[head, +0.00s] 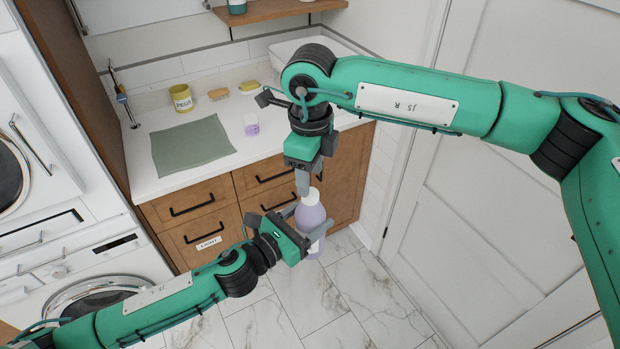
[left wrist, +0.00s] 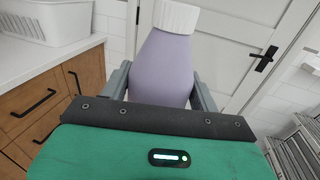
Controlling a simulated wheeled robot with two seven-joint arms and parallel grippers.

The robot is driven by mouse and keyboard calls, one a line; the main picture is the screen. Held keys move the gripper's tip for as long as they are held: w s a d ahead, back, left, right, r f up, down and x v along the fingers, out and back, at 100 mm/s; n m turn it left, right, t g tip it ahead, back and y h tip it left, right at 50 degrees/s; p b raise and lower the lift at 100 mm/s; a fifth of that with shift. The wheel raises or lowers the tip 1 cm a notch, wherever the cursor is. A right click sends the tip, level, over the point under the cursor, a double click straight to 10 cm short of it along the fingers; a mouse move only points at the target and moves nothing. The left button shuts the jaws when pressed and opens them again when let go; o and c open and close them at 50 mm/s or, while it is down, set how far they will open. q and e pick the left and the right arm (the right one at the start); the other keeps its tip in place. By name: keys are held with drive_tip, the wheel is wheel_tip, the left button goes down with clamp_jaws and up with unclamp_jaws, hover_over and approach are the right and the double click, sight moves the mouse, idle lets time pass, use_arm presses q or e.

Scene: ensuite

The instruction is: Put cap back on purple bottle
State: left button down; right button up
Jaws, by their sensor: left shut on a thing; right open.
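The purple bottle (head: 312,217) is upright in front of the counter, above the floor. My left gripper (head: 308,232) is shut on its body. In the left wrist view the bottle (left wrist: 163,68) stands between the two fingers. A white ribbed cap (left wrist: 176,17) shows at the bottle's top, its upper end cut off by the frame. I cannot tell whether it is fully seated. My right gripper (head: 302,185) is open, pointing down right at the bottle's top. Its fingers partly hide the top in the head view, and I cannot tell whether they touch the cap.
On the white counter (head: 150,178) are a green cloth (head: 192,146), a yellow pot (head: 181,98), a sponge (head: 249,86), a brush (head: 218,94) and a small cup with purple in it (head: 251,124). Wooden drawers (head: 195,205) stand left of the bottle. Tiled floor (head: 350,295) is clear.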

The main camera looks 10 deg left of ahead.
drive_tip(key=shift+c, duration=0.3)
drive_tip(key=n, duration=0.1)
drive_tip(key=r+n, duration=0.1)
drive_tip(key=n, duration=0.1)
drive_tip(key=r+n, duration=0.1)
drive_tip(key=n, duration=0.3)
drive_tip(key=r+n, duration=0.1)
drive_tip(key=n, duration=0.2)
drive_tip(key=shift+r, duration=0.2)
approach(310, 224)
drive_tip(key=shift+w+a+f, duration=0.15)
drive_tip(key=shift+w+f, duration=1.35)
drive_tip(key=shift+w, duration=0.15)
drive_tip(key=shift+c, duration=0.2)
drive_tip(key=c, duration=1)
